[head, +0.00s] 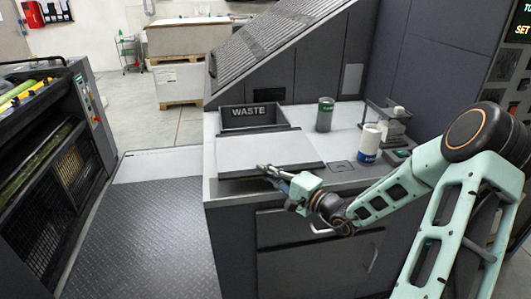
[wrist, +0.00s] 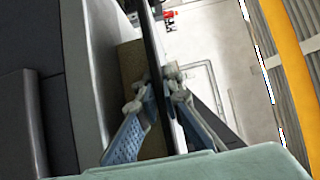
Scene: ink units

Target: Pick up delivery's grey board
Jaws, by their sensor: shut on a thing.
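The grey board (head: 262,150) is a flat, pale grey rectangle over the counter, in front of the tray marked WASTE. Its near edge reaches the counter's front edge, with a dark strip under it. My gripper (head: 270,171) is at the middle of this near edge and is shut on the board. In the wrist view the board (wrist: 151,40) shows edge-on as a thin dark strip, with the fingertips (wrist: 164,78) pressed on both its sides. I cannot tell whether the whole board is clear of the counter.
The WASTE tray (head: 250,117) is just behind the board. A grey-green can (head: 325,116), a white and blue container (head: 369,146) and a small stand device (head: 396,125) are to the right. The floor plate (head: 150,230) on the left is clear.

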